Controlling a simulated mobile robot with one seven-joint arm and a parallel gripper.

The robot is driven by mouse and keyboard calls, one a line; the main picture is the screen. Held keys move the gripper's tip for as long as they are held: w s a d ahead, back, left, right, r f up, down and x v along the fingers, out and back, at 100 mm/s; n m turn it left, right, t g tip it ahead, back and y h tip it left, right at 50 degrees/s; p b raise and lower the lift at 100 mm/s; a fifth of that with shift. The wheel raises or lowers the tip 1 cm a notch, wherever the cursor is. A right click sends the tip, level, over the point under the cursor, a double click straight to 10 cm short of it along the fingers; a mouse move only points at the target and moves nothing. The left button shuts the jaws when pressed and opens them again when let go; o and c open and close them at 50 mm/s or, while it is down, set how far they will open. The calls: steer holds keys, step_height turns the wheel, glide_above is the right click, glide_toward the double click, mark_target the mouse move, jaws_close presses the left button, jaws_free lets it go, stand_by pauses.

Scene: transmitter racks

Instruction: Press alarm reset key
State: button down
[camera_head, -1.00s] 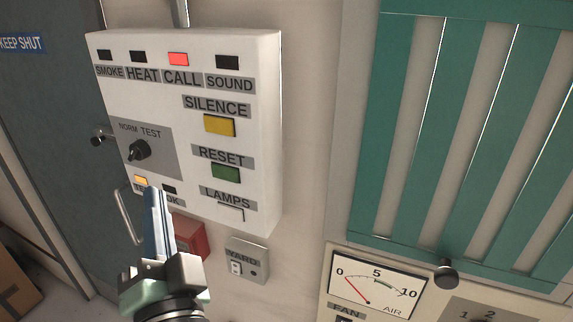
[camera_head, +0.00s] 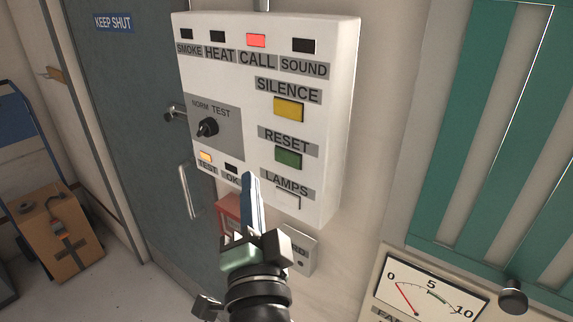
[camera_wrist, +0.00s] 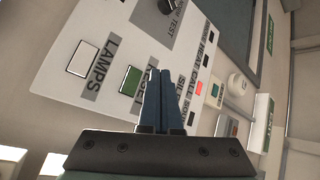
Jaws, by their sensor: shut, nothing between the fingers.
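The white alarm panel (camera_head: 230,75) hangs on the wall, with a green key (camera_head: 289,158) under the RESET label. The green key also shows in the wrist view (camera_wrist: 131,81), just left of my fingertips. A yellow key (camera_head: 289,108) under SILENCE is above it and a white LAMPS key (camera_head: 288,198) below. The CALL lamp (camera_head: 256,41) is lit red and the TEST lamp (camera_head: 206,157) glows amber. My gripper (camera_head: 250,178) is shut and empty, its fingertips in front of the panel's lower part, left of the LAMPS label. I cannot tell the gap to the panel.
A selector knob (camera_head: 208,127) sticks out of the panel. A red box (camera_head: 228,209) and a small grey switch box (camera_head: 302,250) are below. Green slats (camera_head: 480,130) and a gauge (camera_head: 425,295) lie right. A door (camera_head: 130,100) and a cardboard box (camera_head: 62,240) are left.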

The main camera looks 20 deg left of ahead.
mark_target(279, 152)
steer(key=shift+w+d+b, duration=0.3)
steer(key=shift+w+d, duration=0.05)
steer(key=shift+w, duration=0.5)
steer(key=shift+w+d+b, duration=0.3)
steer(key=shift+w+b, duration=0.05)
steer(key=shift+w, duration=0.55)
steer(key=shift+w+d+b, duration=0.3)
steer(key=shift+w+d, duration=0.05)
steer(key=shift+w, duration=0.5)
steer(key=shift+w, duration=0.15)
steer(key=shift+w+d, duration=0.1)
steer(key=shift+w, duration=0.15)
steer(key=shift+w+d+b, duration=0.15)
steer(key=shift+w+b, duration=0.15)
stand_by(0.5)
stand_by(0.4)
steer(key=shift+s+a+p, duration=0.25)
steer(key=shift+s+p, duration=0.1)
steer(key=shift+s, duration=0.4)
steer(key=shift+s+a+p, duration=0.3)
steer(key=shift+s+p, duration=0.1)
steer(key=shift+s, duration=0.4)
steer(key=shift+s+a+p, duration=0.3)
steer(key=shift+s+p, duration=0.15)
steer(key=shift+s, duration=0.3)
steer(key=shift+s+a+p, duration=0.3)
steer(key=shift+s+p, duration=0.1)
steer(key=shift+s, duration=0.4)
